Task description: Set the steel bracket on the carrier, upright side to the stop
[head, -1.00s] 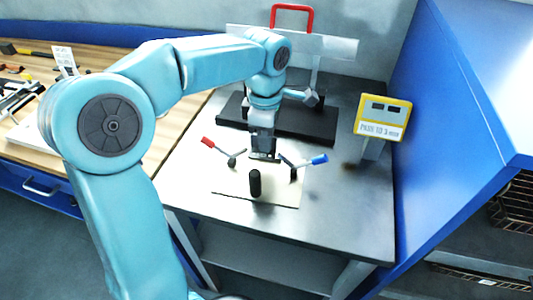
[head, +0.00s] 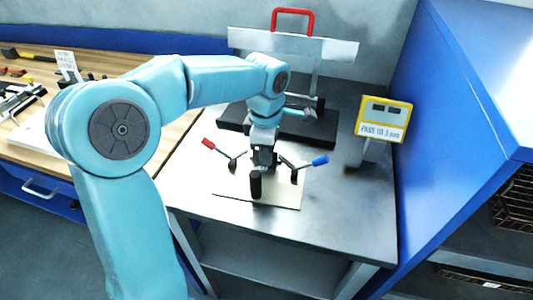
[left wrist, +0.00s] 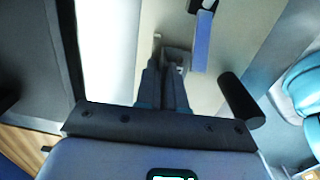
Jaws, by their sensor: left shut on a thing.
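My left gripper (head: 262,166) points down over the pale carrier plate (head: 288,197), just behind a short black post (head: 255,186). In the left wrist view its fingers (left wrist: 165,88) are shut on the steel bracket (left wrist: 178,60), a small grey piece at the fingertips. The black post (left wrist: 240,98) stands to the right of the fingers there. In the head view the gripper hides most of the bracket, and I cannot tell whether it touches the plate. Which way its upright side faces is unclear. My right gripper is not in view.
A red-handled clamp (head: 209,144) and a blue-handled clamp (head: 319,161) flank the plate, handles spread outward. A black base (head: 310,130) lies behind. A yellow-framed sign (head: 384,118) stands right. The steel table (head: 350,215) is clear in front and at right.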

